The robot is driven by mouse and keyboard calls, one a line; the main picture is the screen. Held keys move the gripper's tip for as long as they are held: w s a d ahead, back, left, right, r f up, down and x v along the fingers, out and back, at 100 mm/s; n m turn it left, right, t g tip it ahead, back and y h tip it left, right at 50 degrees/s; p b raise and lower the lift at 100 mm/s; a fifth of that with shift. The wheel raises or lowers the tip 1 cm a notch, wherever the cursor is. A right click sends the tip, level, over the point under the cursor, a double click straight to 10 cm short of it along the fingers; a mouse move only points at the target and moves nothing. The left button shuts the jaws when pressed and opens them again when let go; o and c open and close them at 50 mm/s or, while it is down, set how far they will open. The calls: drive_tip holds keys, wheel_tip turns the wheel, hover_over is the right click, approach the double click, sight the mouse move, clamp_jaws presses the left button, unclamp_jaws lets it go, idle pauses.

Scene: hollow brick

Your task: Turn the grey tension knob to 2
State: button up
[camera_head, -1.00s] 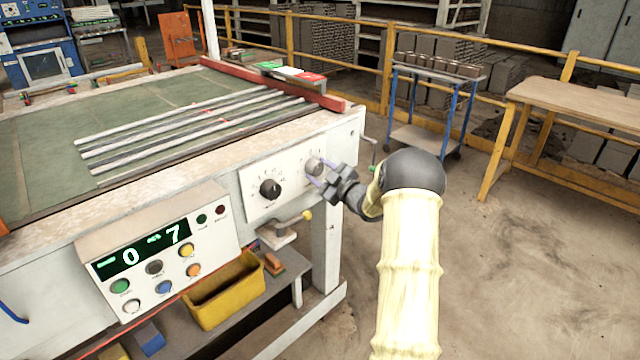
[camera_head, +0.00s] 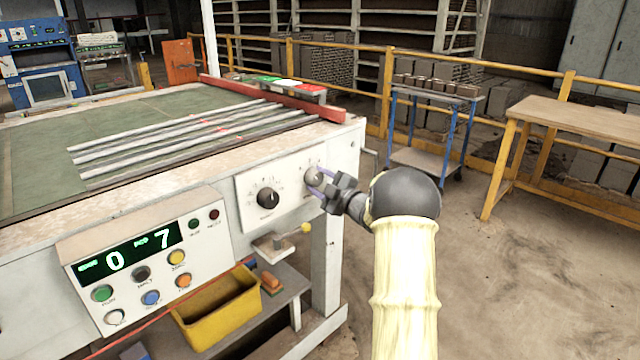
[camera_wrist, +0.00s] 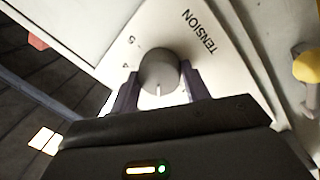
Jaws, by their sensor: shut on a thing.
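The grey tension knob (camera_head: 313,175) sits at the right of a white dial plate (camera_head: 244,207) on the machine's front. In the wrist view the grey knob (camera_wrist: 159,74) shows a pale pointer line aimed toward the bottom of the picture. The word TENSION and the numbers 5 and 4 show on the plate; the other numbers are hidden behind my gripper. My gripper (camera_head: 318,184) is shut on the grey knob, with one finger on each side of it (camera_wrist: 158,92).
A black knob (camera_head: 268,198) is left of the grey one on the same plate. A yellow-tipped lever (camera_head: 304,229) sticks out below. A control box (camera_head: 140,262) with buttons and a display reading 0 and 7 is at the lower left. A yellow bin (camera_head: 222,308) stands beneath.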

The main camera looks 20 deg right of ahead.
drive_tip(key=o, duration=1)
drive_tip(key=shift+s, duration=0.1)
drive_tip(key=v, duration=1.7)
drive_tip(key=shift+s+f, duration=0.15)
